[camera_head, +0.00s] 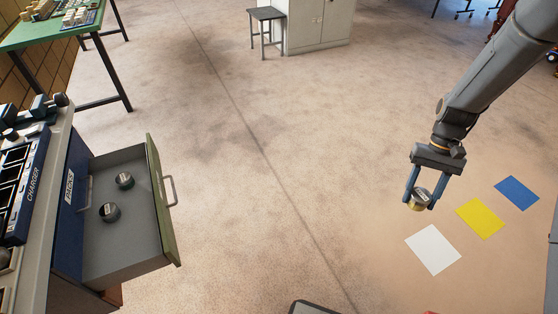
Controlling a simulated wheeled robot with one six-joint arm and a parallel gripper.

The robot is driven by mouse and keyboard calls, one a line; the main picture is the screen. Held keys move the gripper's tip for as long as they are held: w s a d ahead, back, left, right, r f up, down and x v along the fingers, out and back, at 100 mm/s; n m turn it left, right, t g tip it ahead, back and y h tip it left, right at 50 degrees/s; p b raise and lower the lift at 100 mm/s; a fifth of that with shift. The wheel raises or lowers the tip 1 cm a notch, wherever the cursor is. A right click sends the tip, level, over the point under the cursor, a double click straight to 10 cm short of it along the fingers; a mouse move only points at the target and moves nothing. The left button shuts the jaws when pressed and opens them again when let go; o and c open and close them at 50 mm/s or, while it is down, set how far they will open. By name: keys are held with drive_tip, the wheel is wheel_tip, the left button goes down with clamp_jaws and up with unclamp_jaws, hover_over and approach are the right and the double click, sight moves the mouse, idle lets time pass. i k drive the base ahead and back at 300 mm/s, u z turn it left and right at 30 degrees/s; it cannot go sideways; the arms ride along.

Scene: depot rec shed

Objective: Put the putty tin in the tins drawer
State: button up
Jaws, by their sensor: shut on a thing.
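My gripper (420,203) is at the right, shut on a small round tin (418,198) with a grey labelled top and a yellowish side. I cannot read its label. It is held above the floor, well apart from the drawer. A drawer (125,250) with a green front and grey inside stands open at the left. It holds two small dark round tins, one farther back (124,181) and one nearer (109,212). A white label (69,187) on the blue cabinet beside it seems to read "PACKS". No label reading tins is visible.
A charger unit (24,185) sits on the cabinet top. A green table (45,32) stands at the upper left, with a stool (266,14) and a pale cabinet (318,25) at the back. White (433,249), yellow (480,218) and blue (517,193) floor patches lie at the right. The middle floor is clear.

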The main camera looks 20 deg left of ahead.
sight(135, 245)
drive_tip(key=z, duration=0.05)
drive_tip(key=k, duration=0.8)
drive_tip(key=u, duration=2.2)
drive_tip(key=i, duration=0.5)
